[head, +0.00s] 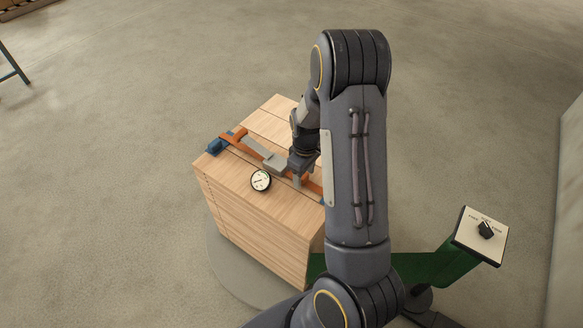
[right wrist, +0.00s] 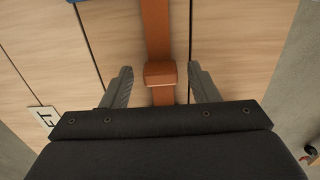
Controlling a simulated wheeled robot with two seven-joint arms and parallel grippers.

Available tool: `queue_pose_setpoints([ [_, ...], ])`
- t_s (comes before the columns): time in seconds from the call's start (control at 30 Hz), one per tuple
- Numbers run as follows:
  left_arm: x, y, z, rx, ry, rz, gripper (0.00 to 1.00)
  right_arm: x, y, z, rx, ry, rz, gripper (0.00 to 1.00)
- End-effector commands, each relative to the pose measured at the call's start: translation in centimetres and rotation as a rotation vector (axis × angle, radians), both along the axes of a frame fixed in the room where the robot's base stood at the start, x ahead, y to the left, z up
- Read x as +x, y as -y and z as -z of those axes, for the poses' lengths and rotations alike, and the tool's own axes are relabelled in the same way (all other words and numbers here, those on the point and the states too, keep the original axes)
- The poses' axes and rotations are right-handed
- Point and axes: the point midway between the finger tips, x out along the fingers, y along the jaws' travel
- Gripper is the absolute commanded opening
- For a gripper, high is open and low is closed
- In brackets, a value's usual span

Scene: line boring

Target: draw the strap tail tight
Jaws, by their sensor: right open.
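In the right wrist view the strap (right wrist: 157,25) runs down the picture and carries a thicker orange piece (right wrist: 160,74), which looks like the end of the tail. My right gripper (head: 302,180) is low over the crate top, to the right of the buckle. In the wrist view its open fingers (right wrist: 161,84) stand on either side of the thick piece, with a gap on both sides. My left gripper is not in view.
A round white gauge (head: 261,180) sits on the crate's top near the front edge. A panel with a black knob (head: 485,229) stands at right. The floor left of the crate is clear.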

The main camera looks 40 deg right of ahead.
Motion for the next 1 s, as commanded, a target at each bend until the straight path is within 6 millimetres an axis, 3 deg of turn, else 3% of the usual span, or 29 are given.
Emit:
queue_pose_setpoints([
  [1.0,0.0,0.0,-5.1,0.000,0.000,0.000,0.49,0.0,0.0,-6.6,0.000,0.001,-0.001,0.55],
])
